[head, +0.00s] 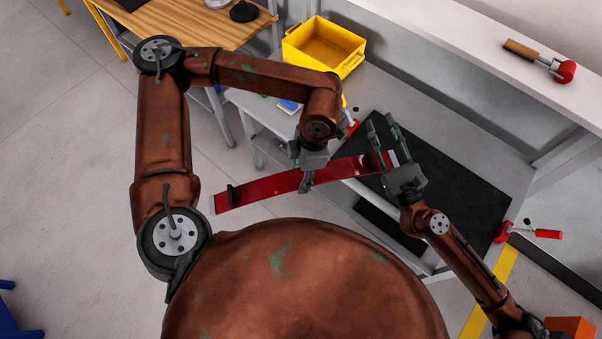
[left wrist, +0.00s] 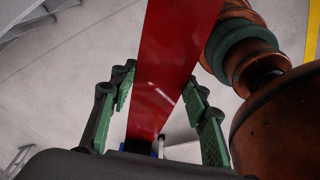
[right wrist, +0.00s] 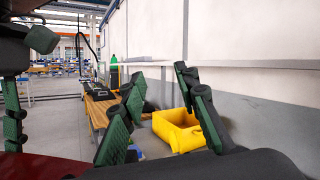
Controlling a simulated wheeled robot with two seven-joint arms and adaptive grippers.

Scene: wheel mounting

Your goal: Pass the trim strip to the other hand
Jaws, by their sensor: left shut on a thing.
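The trim strip (head: 265,189) is a long, glossy red band with a small black piece near its left end. My left gripper (head: 306,180) is shut on it near mid-length and holds it in the air. In the left wrist view the strip (left wrist: 170,60) runs up between the fingers (left wrist: 160,108). My right gripper (head: 381,128) is open at the strip's right end, its fingers pointing up and away. In the right wrist view its fingers (right wrist: 165,108) stand apart with no strip between them; a red edge of the strip (right wrist: 35,167) shows at lower left.
A grey workbench (head: 400,95) with a black mat (head: 455,175) lies behind and below. A yellow bin (head: 348,62) stands at its far left. A red-headed mallet (head: 545,62) lies on the white ledge. A red-handled tool (head: 530,232) is at the right.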

